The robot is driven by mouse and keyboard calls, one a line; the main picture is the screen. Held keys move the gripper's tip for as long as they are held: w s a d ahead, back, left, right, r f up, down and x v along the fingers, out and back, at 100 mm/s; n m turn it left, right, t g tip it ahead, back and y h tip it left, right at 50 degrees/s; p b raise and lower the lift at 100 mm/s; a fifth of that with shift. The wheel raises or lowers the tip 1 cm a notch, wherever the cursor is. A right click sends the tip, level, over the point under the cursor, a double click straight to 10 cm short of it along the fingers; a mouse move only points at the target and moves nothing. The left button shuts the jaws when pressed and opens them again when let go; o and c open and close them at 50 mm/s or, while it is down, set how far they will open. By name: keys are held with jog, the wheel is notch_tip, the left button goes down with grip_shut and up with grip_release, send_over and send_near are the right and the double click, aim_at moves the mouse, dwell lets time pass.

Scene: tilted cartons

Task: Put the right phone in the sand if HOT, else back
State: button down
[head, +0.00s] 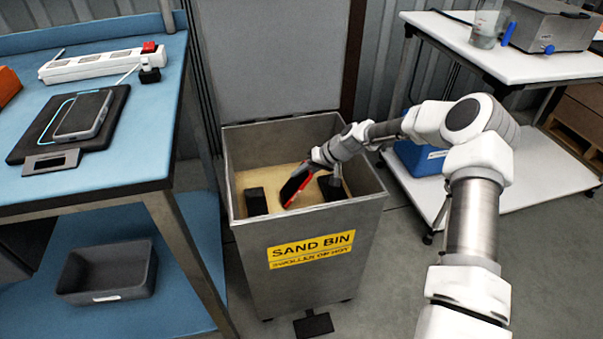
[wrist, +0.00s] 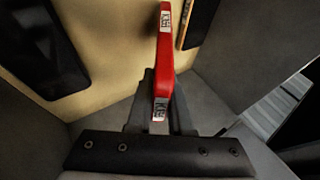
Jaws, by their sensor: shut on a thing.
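A phone with a red edge and dark face (head: 295,186) is in my gripper (head: 312,171), tilted, inside the mouth of the metal sand bin (head: 300,237). In the wrist view the phone's red edge (wrist: 164,50), with small white labels, stands upright between the shut fingers (wrist: 161,106). I cannot tell whether its lower end touches the sand (head: 283,172). Another phone, grey (head: 83,115), lies on a black pad (head: 40,133) on the blue bench. A small panel (head: 50,162) lies at the pad's front; its display is unreadable.
Dark slabs stand in the sand, one at left (head: 256,201) and one beside my gripper. The bin's lid is raised behind. A power strip (head: 95,64) is on the bench, a grey tray (head: 108,272) below. A white cart (head: 500,60) stands at right.

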jog(key=shift+f, duration=0.45)
dwell(0.4)
jog(key=c, duration=0.7)
grip_release()
jog(key=shift+c, duration=0.2)
jog(key=p+v, duration=0.5)
jog(key=v, duration=1.2)
notch_tip(320, 180, up, 10)
jog(key=p, duration=0.7)
jog(key=shift+d, duration=0.25)
jog(key=shift+s+r, duration=0.1)
